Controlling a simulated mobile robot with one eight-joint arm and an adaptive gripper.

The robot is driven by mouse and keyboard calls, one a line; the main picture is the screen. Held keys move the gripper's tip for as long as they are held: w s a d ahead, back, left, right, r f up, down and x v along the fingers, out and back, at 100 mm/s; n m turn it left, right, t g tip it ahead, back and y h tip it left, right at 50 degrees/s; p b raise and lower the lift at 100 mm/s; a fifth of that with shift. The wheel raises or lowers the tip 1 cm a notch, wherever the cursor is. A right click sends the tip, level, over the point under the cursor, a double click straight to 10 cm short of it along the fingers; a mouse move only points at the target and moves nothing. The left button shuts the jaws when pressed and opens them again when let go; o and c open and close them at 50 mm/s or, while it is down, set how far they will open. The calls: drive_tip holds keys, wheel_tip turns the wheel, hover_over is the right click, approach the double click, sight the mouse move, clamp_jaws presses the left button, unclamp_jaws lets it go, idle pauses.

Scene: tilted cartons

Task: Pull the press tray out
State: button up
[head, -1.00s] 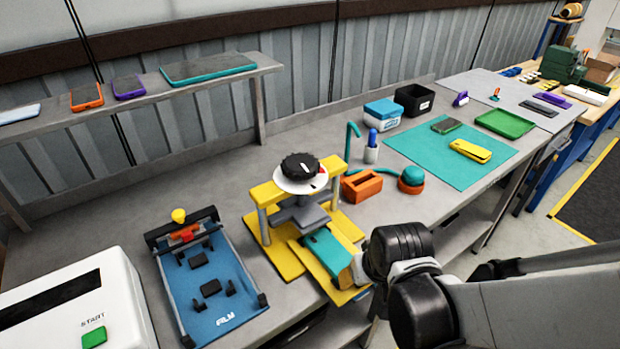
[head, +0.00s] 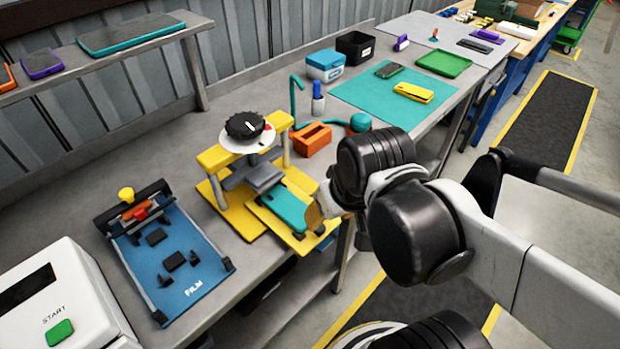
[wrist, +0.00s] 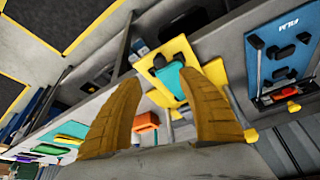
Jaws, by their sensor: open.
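The press (head: 250,160) has a yellow frame, a black knob on a white dial and a grey platen. Its yellow press tray (head: 268,218) sticks out at the front, toward the bench edge, with a teal phone (head: 285,206) on it. My gripper (head: 314,213) is at the tray's outer end, partly hidden by my wrist. In the wrist view my gripper (wrist: 172,75) is open, its two tan fingers wide apart. The tray (wrist: 183,50) and the teal phone (wrist: 170,82) show between and beyond them. No contact can be made out.
A blue film fixture (head: 190,270) and a white START machine (head: 55,300) stand left of the press. An orange holder (head: 312,139) and a teal mat (head: 375,98) lie behind and right. The floor (head: 345,290) before the bench is clear.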

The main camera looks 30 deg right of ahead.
drive_tip(key=shift+v, duration=0.85)
drive_tip(key=shift+w, duration=0.1)
drive_tip(key=w+a+r+n+t, duration=0.1)
drive_tip(key=w+a+r+t, duration=0.1)
drive_tip(key=w+a+r, duration=0.1)
drive_tip(key=shift+w+a+t, duration=0.25)
drive_tip(key=shift+w+t, duration=0.05)
drive_tip(key=shift+w, duration=0.15)
